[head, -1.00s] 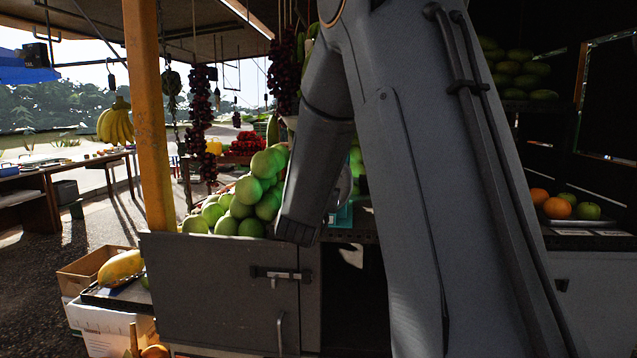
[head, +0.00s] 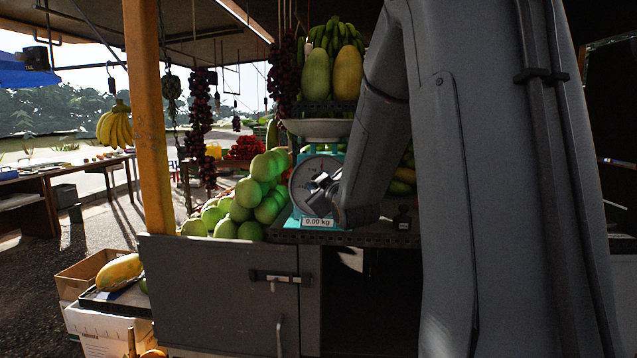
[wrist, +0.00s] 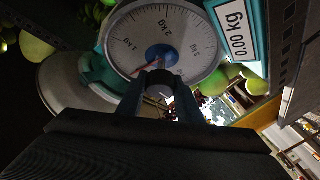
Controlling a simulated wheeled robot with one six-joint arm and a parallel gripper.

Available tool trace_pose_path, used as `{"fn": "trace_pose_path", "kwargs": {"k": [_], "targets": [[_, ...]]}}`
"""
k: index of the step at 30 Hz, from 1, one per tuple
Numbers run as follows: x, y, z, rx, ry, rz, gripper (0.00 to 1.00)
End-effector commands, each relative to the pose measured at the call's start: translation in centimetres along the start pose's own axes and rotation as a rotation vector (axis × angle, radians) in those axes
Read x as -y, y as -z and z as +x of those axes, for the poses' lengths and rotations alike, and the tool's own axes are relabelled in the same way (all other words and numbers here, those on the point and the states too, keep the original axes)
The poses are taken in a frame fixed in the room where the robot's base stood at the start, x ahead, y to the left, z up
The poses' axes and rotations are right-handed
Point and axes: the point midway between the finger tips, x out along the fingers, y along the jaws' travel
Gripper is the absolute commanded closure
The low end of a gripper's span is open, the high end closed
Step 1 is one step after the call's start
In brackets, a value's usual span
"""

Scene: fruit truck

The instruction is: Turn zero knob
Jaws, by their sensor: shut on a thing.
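A teal kitchen scale with a round white dial (head: 303,172) and a metal pan (head: 318,128) stands on the stall counter. Its label (head: 317,222) reads 0.00 kg. In the wrist view the dial (wrist: 190,35) fills the top middle, with a blue hub and a red needle. My gripper (head: 321,190) is at the front of the dial and covers part of it. In the wrist view, my gripper (wrist: 160,88) is shut on a small dark round knob (wrist: 161,80) in front of the dial's lower edge. The knob's turn angle cannot be told.
Green round fruit (head: 250,200) is piled close left of the scale. Melons (head: 332,74) and bananas sit on a shelf behind it. A yellow post (head: 148,120) rises at left.

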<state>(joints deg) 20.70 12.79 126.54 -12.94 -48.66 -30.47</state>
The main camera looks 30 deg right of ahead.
Motion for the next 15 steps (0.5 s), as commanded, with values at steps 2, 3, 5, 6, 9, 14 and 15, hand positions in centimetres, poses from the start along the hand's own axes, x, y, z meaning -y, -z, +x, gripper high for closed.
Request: {"fn": "trace_pose_path", "kwargs": {"k": [2, 3, 5, 6, 9, 14, 15], "targets": [[-0.07, 0.08, 0.01, 0.0, 0.023, -0.037, 0.9], [-0.08, 0.08, 0.01, 0.0, 0.033, -0.054, 0.9], [-0.07, 0.05, 0.01, 0.002, 0.047, -0.075, 0.9], [-0.04, 0.04, 0.0, 0.002, 0.056, -0.088, 0.9], [0.0, 0.07, 0.0, 0.002, 0.072, -0.112, 0.9], [0.07, 0.07, 0.01, 0.003, 0.086, -0.133, 0.9], [0.08, 0.07, 0.02, 0.003, 0.088, -0.135, 0.9]]}}
